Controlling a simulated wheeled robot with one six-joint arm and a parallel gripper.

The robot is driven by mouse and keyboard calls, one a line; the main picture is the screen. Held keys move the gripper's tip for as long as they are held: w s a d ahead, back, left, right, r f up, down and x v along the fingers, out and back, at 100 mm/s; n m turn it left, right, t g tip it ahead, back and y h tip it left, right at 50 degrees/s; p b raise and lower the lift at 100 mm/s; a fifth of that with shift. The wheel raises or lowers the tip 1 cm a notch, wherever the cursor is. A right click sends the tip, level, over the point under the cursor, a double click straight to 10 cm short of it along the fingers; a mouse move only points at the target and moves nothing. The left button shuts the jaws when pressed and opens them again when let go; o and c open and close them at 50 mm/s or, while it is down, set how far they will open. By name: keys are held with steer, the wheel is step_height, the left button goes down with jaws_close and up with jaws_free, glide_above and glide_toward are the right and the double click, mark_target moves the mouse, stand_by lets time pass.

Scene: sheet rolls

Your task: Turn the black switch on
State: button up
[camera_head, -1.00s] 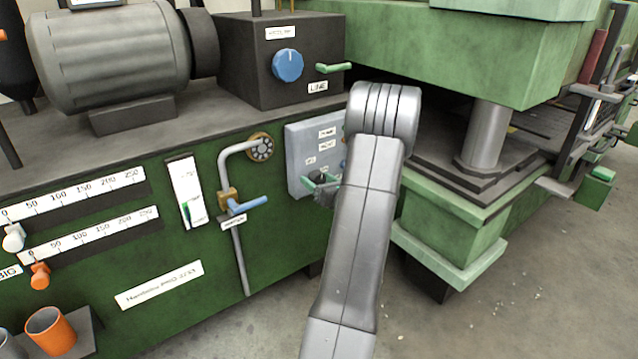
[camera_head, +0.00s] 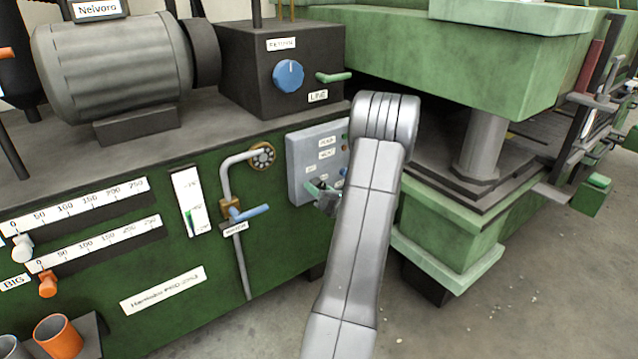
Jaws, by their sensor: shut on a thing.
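A grey-blue control panel (camera_head: 300,160) with small white labels and a few small coloured buttons is mounted on the green machine front. My gripper (camera_head: 322,197) is at the panel's lower part, small and dark, with a green bit showing at its left side. It is shut on what appears to be the black switch, which the fingers cover, so its setting cannot be read. My grey arm hides the panel's lower right and part of the gripper.
Left of the panel are a pipe with a blue-handled valve (camera_head: 248,213) and a white gauge (camera_head: 190,202). Above stands a dark box with a blue knob (camera_head: 288,76) and a green lever (camera_head: 333,77). A green press (camera_head: 450,55) stands right. Open floor (camera_head: 500,310) lies at lower right.

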steer(key=m+p, duration=0.6)
steer(key=p, duration=0.1)
steer(key=shift+r, duration=0.25)
steer(key=m+p, duration=0.4)
steer(key=m, duration=0.1)
steer(key=shift+f, duration=0.15)
steer(key=shift+m, duration=0.5)
steer(key=o, duration=1)
steer(key=shift+f, duration=0.1)
steer(key=p+v, duration=0.2)
steer(key=v, duration=1.2)
steer(key=shift+a, duration=0.1)
